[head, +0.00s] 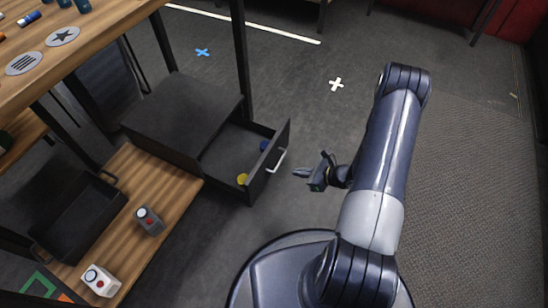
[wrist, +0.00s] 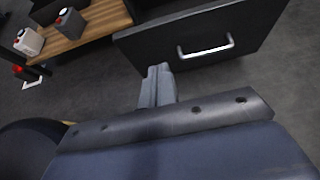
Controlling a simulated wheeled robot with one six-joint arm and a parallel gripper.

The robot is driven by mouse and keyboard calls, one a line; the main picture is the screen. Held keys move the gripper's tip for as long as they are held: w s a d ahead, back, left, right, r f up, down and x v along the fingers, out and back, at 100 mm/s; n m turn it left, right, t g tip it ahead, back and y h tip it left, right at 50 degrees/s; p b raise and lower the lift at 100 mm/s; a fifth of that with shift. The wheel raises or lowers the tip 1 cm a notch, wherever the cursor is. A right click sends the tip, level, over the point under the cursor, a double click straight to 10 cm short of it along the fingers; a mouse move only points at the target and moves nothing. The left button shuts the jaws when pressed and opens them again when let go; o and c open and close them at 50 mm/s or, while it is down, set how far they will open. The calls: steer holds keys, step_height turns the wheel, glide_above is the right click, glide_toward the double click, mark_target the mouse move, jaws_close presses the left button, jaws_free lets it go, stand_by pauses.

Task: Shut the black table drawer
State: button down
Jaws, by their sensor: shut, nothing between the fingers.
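The black table drawer (head: 228,154) is pulled open under the wooden table in the head view. Its front panel with a pale bar handle (head: 276,160) faces right. A yellow object (head: 242,179) and a blue object (head: 264,146) are inside it. My gripper (head: 301,173) is just right of the drawer front, apart from the handle, shut and empty. In the wrist view the drawer front (wrist: 240,35) and its handle (wrist: 206,49) lie ahead, beyond the shut fingers (wrist: 158,72). The drawer's inside is hidden in the wrist view.
A lower wooden shelf (head: 150,181) holds a grey button box (head: 149,220), a white button box (head: 100,280) and a black bin (head: 80,222). A black table leg (head: 241,60) stands behind the drawer.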

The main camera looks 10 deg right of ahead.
steer(key=b, duration=0.3)
glide_toward(261, 165)
step_height(261, 165, down, 4)
steer(key=a, duration=0.1)
steer(key=shift+w+a+b, duration=0.45)
steer(key=shift+w+a, duration=0.85)
steer(key=shift+a, duration=0.1)
steer(key=shift+w+a+r, duration=0.15)
steer(key=shift+w+a, duration=0.15)
steer(key=shift+a, duration=0.05)
